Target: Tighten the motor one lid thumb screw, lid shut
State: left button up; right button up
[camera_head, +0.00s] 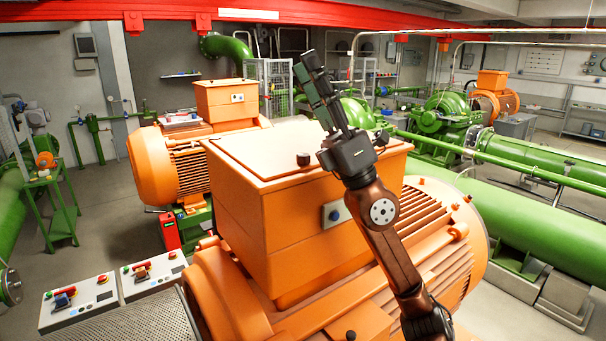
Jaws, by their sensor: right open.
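The orange motor in front carries a large orange terminal box (235,215). Its flat lid (262,150) looks shut on top of the box. A dark thumb screw (303,159) stands on the lid near its front edge. My right gripper (312,82) is above and behind the thumb screw in the picture, pointing up and slightly left, apart from it. It is open and holds nothing that I can see. The right arm crosses in front of the box's right side and hides part of it and of the lid. My left gripper is not in view.
A second orange motor (150,165) with its own box (225,100) stands behind at left. Control panels (80,303) are at lower left. Green pipes (540,215) run along the right. A red beam (130,14) crosses overhead. The air above the lid's left half is clear.

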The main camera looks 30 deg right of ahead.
jog(key=w+d+f+n+g+h+b, duration=0.2)
jog(key=w+f+n+g+h+b, duration=0.25)
jog(key=f, duration=0.45)
jog(key=g+h+b, duration=0.2)
jog(key=g+h, duration=0.1)
jog(key=h, duration=0.4)
send_near(309, 158)
jog(key=x, duration=0.4)
jog(key=shift+y, duration=0.25)
jog(key=p+x, duration=0.1)
jog(key=x, duration=0.5)
jog(key=shift+w+f+p, duration=0.1)
jog(key=shift+w+p, duration=0.25)
jog(key=shift+w+a+f, duration=0.1)
jog(key=shift+w+a, duration=0.15)
jog(key=shift+w, duration=0.2)
grip_shut()
